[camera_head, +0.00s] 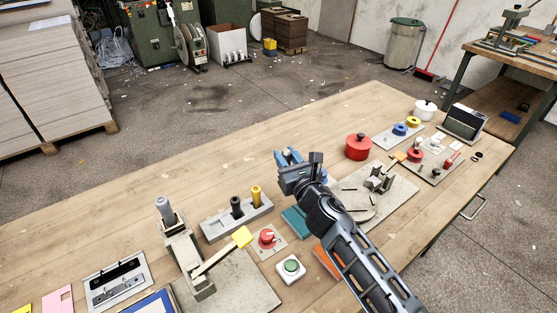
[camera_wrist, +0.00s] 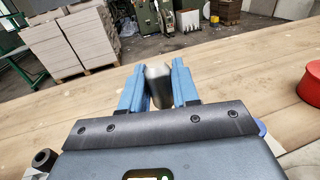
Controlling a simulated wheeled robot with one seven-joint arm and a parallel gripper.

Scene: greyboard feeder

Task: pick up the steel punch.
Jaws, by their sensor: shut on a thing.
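My gripper (camera_head: 288,156) is raised above the workbench, with its blue fingers pointing away from me. In the wrist view my gripper (camera_wrist: 153,76) is shut on a grey, shiny, rounded piece, the steel punch (camera_wrist: 158,88), held between the blue fingers. Its lower part is hidden by the gripper body. In the head view I cannot make out the punch behind the fingers. A grey block (camera_head: 215,229) on the bench holds a black-topped punch (camera_head: 236,206) and a yellow-topped punch (camera_head: 256,196).
A lever press (camera_head: 178,245) with a yellow handle stands left of the block. A red knob box (camera_head: 267,239) and a green button box (camera_head: 291,267) sit in front. A red pot (camera_head: 358,147) stands right of my gripper.

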